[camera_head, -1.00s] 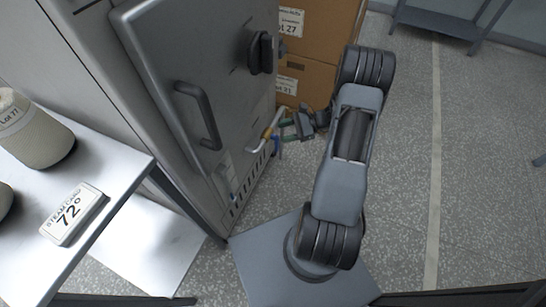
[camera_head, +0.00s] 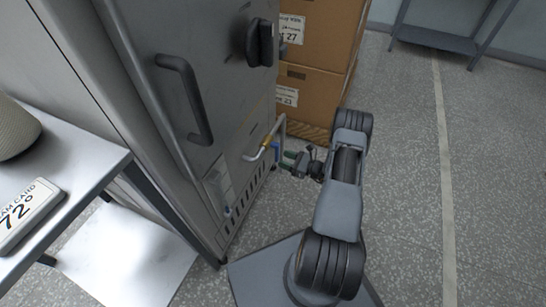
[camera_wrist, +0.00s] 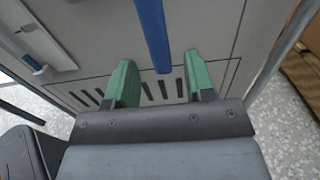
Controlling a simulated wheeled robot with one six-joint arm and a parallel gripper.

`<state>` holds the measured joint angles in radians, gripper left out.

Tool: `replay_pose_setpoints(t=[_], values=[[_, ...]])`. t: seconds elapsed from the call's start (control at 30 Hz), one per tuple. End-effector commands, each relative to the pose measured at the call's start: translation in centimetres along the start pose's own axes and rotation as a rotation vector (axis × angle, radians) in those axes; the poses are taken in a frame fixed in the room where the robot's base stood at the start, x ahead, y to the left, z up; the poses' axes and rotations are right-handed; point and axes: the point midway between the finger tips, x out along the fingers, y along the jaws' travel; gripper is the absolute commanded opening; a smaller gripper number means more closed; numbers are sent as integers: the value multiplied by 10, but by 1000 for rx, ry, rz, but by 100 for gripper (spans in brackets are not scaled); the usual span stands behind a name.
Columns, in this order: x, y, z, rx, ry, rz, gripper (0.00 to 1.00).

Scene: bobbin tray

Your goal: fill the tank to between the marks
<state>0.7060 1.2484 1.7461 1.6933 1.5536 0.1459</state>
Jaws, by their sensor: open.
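The grey metal cabinet (camera_head: 165,130) has a narrow gauge panel (camera_head: 218,185) low on its front, with a little blue near its lower end (camera_head: 228,211). The panel also shows at upper left in the wrist view (camera_wrist: 38,42); its marks are too small to read. A bent metal pipe with a yellow band (camera_head: 265,146) sticks out to the right of the gauge. My gripper (camera_head: 288,158) is open in front of the cabinet's lower right. In the wrist view, a blue bar (camera_wrist: 152,32) points down between and beyond its green fingers (camera_wrist: 158,82); no contact shows.
Vent slots (camera_head: 250,203) run along the cabinet's bottom. Stacked cardboard boxes (camera_head: 305,105) stand behind to the right.

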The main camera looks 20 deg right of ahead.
Motion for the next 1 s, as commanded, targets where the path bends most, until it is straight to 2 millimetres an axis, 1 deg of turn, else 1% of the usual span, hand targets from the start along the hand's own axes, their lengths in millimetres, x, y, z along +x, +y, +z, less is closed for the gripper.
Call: replay_pose_setpoints(t=[0.03,0.2,0.4,0.6,0.83,0.87,1.0], values=[[10,1,-2,-1,0,5,49],[36,1,-2,0,1,4,49],[54,0,-1,-1,1,3,49],[60,0,0,-1,0,1,49],[60,0,0,0,1,1,49],[60,0,0,0,1,1,47],[60,0,0,0,1,1,34]])
